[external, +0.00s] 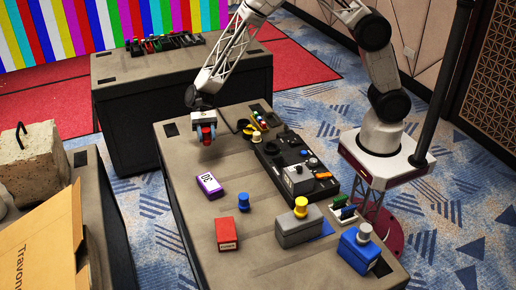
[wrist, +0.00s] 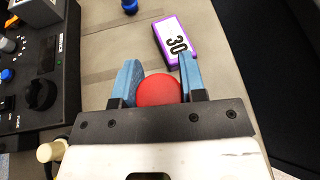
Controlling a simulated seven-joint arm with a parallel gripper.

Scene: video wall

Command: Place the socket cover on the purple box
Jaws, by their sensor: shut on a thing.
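My gripper (external: 205,136) is above the far part of the grey table, with its fingers pointing down. Its two blue fingers are shut on a round red piece, which I take to be the socket cover (wrist: 159,90). Only its domed red side shows between the fingers. The purple box (external: 209,184) lies on the table, nearer the camera than my gripper, with a white label on top. In the wrist view the purple box (wrist: 184,38) lies beyond the fingertips, its label reading "30". The red piece is apart from the box.
A black control panel (external: 270,154) lies to the right of the box. A blue knob (external: 243,201), a red box (external: 226,234), a grey box with a yellow knob (external: 298,228) and a blue box (external: 358,250) stand nearer the camera. The tabletop around the purple box is mostly clear.

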